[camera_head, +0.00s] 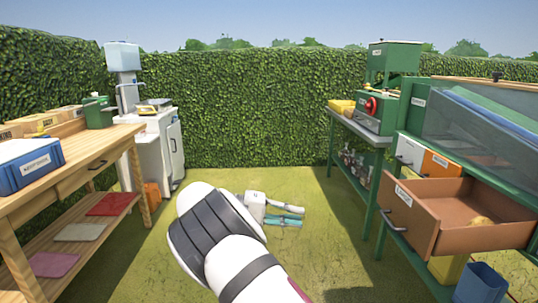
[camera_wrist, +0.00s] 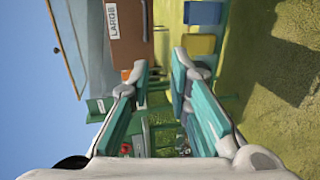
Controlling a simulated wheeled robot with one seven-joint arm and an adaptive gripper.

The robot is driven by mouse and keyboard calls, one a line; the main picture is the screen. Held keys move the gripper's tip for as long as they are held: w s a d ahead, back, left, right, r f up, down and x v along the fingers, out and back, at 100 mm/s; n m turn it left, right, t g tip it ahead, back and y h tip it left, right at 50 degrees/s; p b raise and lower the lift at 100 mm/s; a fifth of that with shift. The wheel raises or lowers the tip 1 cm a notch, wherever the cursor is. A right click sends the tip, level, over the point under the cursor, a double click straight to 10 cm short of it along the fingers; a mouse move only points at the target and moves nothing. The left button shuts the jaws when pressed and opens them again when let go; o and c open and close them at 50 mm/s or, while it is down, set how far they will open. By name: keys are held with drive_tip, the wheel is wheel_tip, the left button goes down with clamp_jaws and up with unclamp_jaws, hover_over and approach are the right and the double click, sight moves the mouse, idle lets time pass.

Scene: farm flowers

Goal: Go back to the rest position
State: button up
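My gripper (camera_head: 300,215) is out in front of me over the grass, with its teal fingers pointing right. In the wrist view the two fingers of my gripper (camera_wrist: 160,70) stand apart, with only background between them. It is open and empty, and touches nothing that I can see. My white arm with dark bands fills the lower middle of the head view.
An open brown drawer (camera_head: 415,220) juts out at the right, with a small yellowish thing inside. A blue bin (camera_head: 482,284) stands below it. A wooden bench (camera_head: 75,160) is at the left and a white cabinet (camera_head: 158,150) behind it. The middle grass is clear.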

drive_tip(key=s+d+r+m+g+y, duration=0.1)
drive_tip(key=s+d+r+g+y, duration=0.15)
drive_tip(key=s+d+r, duration=0.2)
drive_tip(key=s+d+r+g+y, duration=0.1)
drive_tip(key=s+d+r+y, duration=0.2)
drive_tip(key=d, duration=0.3)
drive_tip(key=s+d+r+y, duration=0.2)
drive_tip(key=s+d+r, duration=0.1)
drive_tip(key=s, duration=0.3)
drive_tip(key=s+d+r+y, duration=0.2)
drive_tip(key=s+y, duration=0.1)
drive_tip(key=s, duration=0.4)
drive_tip(key=s+a+f+t+y, duration=0.1)
drive_tip(key=s+f+t+y, duration=0.15)
drive_tip(key=s, duration=1.15)
drive_tip(key=s+a+f+t+y, duration=0.1)
drive_tip(key=s+a+y, duration=0.15)
drive_tip(key=s, duration=1.15)
wheel_tip(320, 180, up, 30)
drive_tip(key=d+t+p, duration=0.1)
drive_tip(key=t+p, duration=0.2)
drive_tip(key=p, duration=2.4)
drive_tip(key=shift+n+t+p, duration=0.3)
drive_tip(key=shift+p, duration=0.1)
drive_tip(key=shift+d, duration=0.15)
